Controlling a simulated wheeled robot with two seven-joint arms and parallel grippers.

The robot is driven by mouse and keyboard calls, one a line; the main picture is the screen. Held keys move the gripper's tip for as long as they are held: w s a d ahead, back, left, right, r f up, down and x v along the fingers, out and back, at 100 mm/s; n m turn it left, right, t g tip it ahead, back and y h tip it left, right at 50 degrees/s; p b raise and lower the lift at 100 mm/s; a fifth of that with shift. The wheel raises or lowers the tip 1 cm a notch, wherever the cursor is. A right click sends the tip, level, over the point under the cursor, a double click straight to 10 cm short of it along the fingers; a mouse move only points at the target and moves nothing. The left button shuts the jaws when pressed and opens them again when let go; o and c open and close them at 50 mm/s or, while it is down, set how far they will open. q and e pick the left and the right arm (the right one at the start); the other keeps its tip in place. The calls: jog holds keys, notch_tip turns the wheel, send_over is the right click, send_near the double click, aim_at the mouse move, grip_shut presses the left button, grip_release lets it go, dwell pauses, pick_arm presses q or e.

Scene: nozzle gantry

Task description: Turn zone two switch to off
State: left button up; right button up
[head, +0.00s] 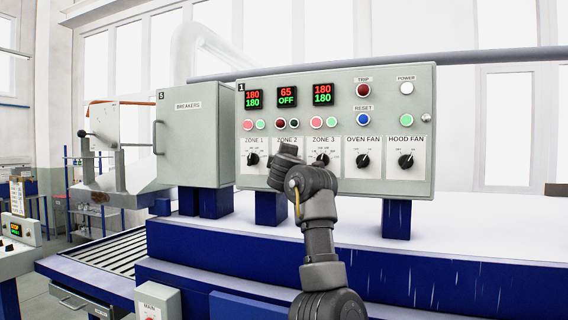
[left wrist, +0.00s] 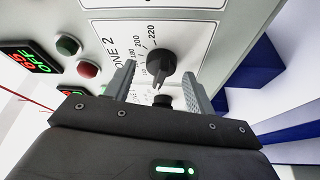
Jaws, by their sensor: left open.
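The grey control panel (head: 380,110) shows a black ZONE 2 knob, which also appears in the left wrist view (left wrist: 160,64) with a scale including 180, 200 and 220. The display above (head: 287,97) reads 65 in red over OFF in green. My left gripper (head: 286,152) is at the ZONE 2 dial and hides the knob in the head view. In the left wrist view my left gripper (left wrist: 158,70) is open, one finger on each side of the knob. I cannot tell whether either finger touches it. My right gripper is not in view.
The ZONE 1 knob (head: 252,159) and ZONE 3 knob (head: 323,159) flank my gripper closely. OVEN FAN (head: 363,161) and HOOD FAN (head: 406,161) knobs are farther right. Lamps or buttons sit above the knobs. A BREAKERS box (head: 190,140) adjoins the panel at left.

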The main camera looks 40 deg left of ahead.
pick_arm(q)
jog(key=b+v, duration=0.4)
jog(key=v, duration=0.6)
jog(key=shift+s+d, duration=0.25)
jog(key=shift+d, duration=0.05)
